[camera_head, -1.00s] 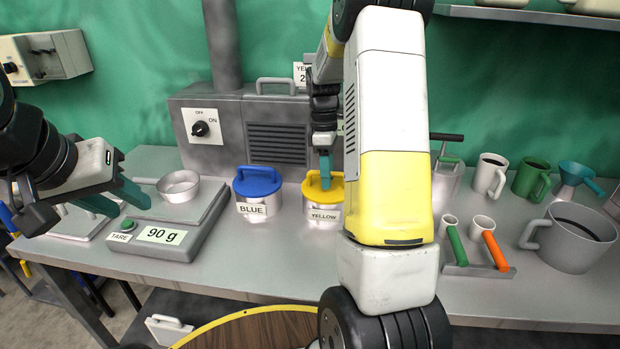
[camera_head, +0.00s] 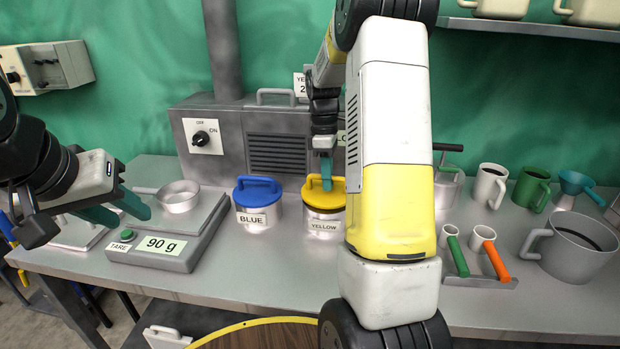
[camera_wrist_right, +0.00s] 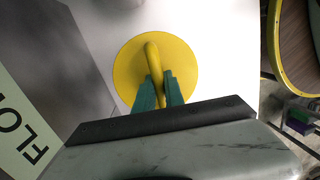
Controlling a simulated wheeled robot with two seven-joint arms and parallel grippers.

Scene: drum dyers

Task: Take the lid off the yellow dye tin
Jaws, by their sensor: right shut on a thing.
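The yellow lid (camera_head: 319,199) has a raised loop handle and sits just above the yellow dye tin (camera_head: 325,228), labelled YELLOW. A dark brownish band shows between lid and tin rim, so the lid looks raised a little. My right gripper (camera_head: 326,179) comes down from above and is shut on the lid's handle. In the right wrist view the teal fingers (camera_wrist_right: 159,88) pinch the handle over the round lid (camera_wrist_right: 128,72). My left gripper (camera_head: 127,216) is open and empty, in front of the scale at the left.
A blue-lidded tin (camera_head: 258,216) stands just left of the yellow one. The scale (camera_head: 165,249) reads 90 g and bears a small pan (camera_head: 179,197). A grey heater box (camera_head: 275,150) stands behind. Mugs and a scoop rack (camera_head: 480,281) are at the right.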

